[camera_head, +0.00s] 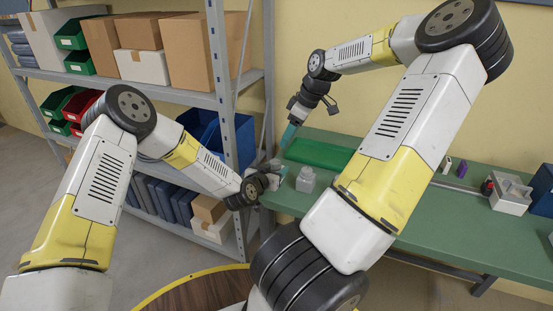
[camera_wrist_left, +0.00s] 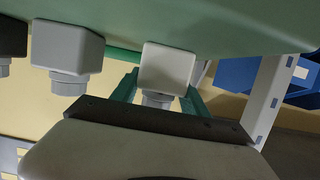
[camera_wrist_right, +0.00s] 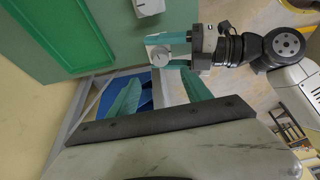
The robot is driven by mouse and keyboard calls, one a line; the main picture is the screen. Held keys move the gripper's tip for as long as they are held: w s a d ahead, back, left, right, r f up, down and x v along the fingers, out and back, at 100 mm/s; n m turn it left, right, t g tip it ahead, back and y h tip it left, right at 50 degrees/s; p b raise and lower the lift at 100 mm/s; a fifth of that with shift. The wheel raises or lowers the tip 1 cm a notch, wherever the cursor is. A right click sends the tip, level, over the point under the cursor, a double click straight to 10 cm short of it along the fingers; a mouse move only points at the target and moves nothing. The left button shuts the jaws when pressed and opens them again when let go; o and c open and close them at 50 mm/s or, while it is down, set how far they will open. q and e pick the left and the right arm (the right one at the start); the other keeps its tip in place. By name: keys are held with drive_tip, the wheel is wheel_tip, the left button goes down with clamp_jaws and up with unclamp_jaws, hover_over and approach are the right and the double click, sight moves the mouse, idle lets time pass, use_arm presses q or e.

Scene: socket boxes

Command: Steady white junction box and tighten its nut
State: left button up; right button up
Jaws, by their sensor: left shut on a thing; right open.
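In the right wrist view, the box (camera_wrist_right: 157,50) shows a round knob facing the camera, with my left gripper's fingers (camera_wrist_right: 176,50) on either side. My right gripper (camera_wrist_right: 160,92) is open and empty, apart from the box. In the head view, my right gripper (camera_head: 290,132) is above the bench's left end, higher than my left gripper (camera_head: 277,169).
A grey box (camera_wrist_left: 68,48) with a similar collar stands beside the white one; a dark box (camera_wrist_left: 12,38) is beyond it. Shelving with blue bins (camera_head: 232,140) stands left of the bench. More parts sit at the bench's right.

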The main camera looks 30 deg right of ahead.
sight(275, 161)
drive_tip(key=x, duration=1.1)
drive_tip(key=shift+a, duration=0.1)
clamp_jaws()
drive_tip(key=shift+s+a+m+h, duration=0.15)
drive_tip(key=shift+m+h, duration=0.25)
drive_tip(key=shift+m, duration=0.7)
drive_tip(key=shift+m+t+h, duration=0.4)
drive_tip(key=shift+m, duration=0.8)
unclamp_jaws()
